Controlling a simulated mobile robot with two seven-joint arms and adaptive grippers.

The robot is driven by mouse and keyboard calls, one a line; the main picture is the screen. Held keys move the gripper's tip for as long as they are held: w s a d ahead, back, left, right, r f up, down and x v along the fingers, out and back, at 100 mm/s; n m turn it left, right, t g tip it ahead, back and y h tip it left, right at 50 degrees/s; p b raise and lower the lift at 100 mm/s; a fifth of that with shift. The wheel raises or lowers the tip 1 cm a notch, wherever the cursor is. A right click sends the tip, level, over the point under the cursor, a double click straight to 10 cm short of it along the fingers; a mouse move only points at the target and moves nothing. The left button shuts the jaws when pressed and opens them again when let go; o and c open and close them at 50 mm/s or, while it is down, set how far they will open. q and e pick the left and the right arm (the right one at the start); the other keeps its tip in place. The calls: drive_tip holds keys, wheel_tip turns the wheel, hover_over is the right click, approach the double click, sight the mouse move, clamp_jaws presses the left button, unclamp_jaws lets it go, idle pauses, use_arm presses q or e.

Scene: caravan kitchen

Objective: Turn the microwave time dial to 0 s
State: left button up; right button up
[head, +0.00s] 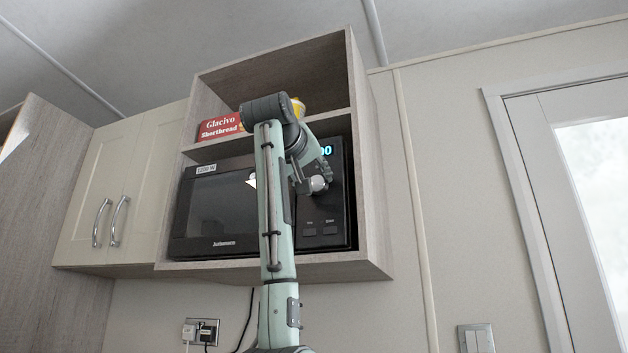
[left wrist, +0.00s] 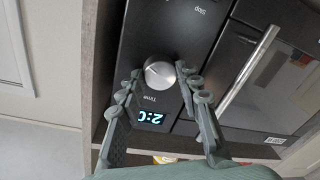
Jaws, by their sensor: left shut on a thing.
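The black microwave (head: 222,208) sits in an open wall cabinet, its door shut. Its round silver time dial (head: 319,184) is on the control panel at the right, below the lit display (head: 325,150). In the left wrist view the dial (left wrist: 159,72) is between the two fingers of my left gripper (left wrist: 159,74), with the word "Time" beside it. My left gripper is shut on the dial. The display (left wrist: 152,117) shows blue digits upside down there, partly hidden by a finger; I cannot read the whole time. My right gripper is not in view.
The cabinet wall (head: 365,160) stands close to the right of the control panel. A red shortbread box (head: 218,127) is on the shelf above the microwave. The microwave's door handle (left wrist: 248,70) is beside my gripper in the wrist view.

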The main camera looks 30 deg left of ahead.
use_arm(q)
drive_tip(key=n, duration=0.5)
drive_tip(key=shift+d+n+g+h, duration=0.1)
drive_tip(key=shift+n+g+h, duration=0.2)
drive_tip(key=n, duration=0.5)
drive_tip(key=shift+n+h, duration=0.3)
drive_tip(key=shift+n, duration=0.1)
drive_tip(key=n, duration=0.6)
drive_tip(key=shift+h, duration=0.3)
drive_tip(key=n, duration=0.5)
drive_tip(key=shift+a+h, duration=0.25)
drive_tip(key=shift+h, duration=0.05)
drive_tip(key=o, duration=1.2)
drive_tip(key=shift+c, duration=0.2)
drive_tip(key=shift+r, duration=0.1)
